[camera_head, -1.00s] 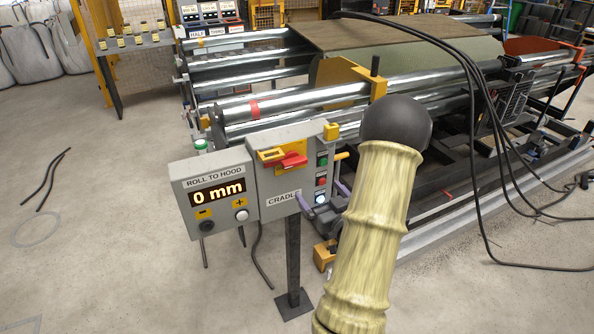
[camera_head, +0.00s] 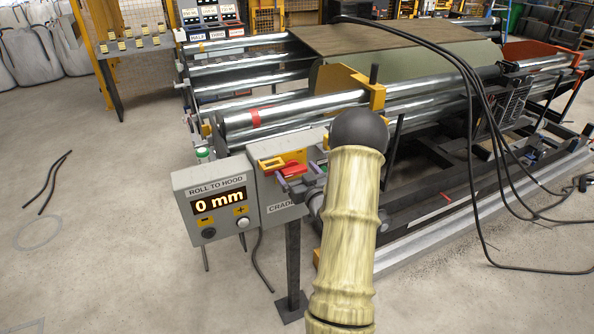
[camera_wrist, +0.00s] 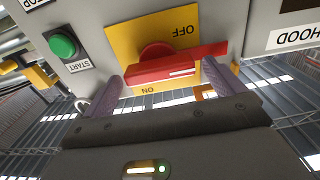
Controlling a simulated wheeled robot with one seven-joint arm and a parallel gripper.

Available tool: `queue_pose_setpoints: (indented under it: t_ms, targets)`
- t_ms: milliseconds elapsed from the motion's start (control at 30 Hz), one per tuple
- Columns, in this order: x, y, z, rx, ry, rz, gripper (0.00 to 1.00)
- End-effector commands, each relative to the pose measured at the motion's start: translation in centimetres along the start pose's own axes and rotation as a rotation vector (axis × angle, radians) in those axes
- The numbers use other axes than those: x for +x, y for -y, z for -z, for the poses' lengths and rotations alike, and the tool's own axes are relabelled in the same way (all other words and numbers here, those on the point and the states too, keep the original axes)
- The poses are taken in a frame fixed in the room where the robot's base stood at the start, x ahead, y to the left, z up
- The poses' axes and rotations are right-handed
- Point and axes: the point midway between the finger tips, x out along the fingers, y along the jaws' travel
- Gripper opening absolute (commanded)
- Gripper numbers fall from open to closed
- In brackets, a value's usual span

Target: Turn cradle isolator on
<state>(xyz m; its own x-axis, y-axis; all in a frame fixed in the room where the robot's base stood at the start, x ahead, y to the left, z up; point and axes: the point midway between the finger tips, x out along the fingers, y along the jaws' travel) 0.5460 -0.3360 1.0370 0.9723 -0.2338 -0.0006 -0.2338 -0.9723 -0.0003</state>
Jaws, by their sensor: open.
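The cradle isolator is a red rotary handle (camera_head: 291,169) on a yellow plate (camera_head: 270,163), on the front of a grey control box marked CRADLE. In the wrist view, which looks upside down, the red handle (camera_wrist: 165,70) lies roughly crosswise between the OFF and ON labels on the yellow plate (camera_wrist: 125,42). My gripper (camera_head: 306,162) is at the box front, partly covering the handle in the head view. In the wrist view my gripper (camera_wrist: 163,80) is open, with its purple fingers toward either end of the handle. I cannot tell whether they touch it.
A green START button (camera_wrist: 62,46) is beside the yellow plate. The display box (camera_head: 218,198) reading 0 mm adjoins on the left. Steel rollers (camera_head: 290,110) lie behind the box. The box stands on a dark post (camera_head: 292,260); the floor to the left is mostly clear.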

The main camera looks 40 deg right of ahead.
Motion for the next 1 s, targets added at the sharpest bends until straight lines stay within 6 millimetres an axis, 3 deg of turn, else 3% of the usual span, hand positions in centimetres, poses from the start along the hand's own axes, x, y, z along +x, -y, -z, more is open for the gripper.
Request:
queue_pose_setpoints:
  t_ms: [267,500,533,1000]
  targets:
    - [0.26,0.01,-0.05,0.0,0.0,0.0,0.95]
    - [0.23,0.0,-0.03,0.0,0.0,0.0,0.51]
    - [0.23,0.0,-0.03,0.0,0.0,0.0,0.5]
    - [0.21,-0.1,-0.05,0.078,-0.002,-0.001,0.5]
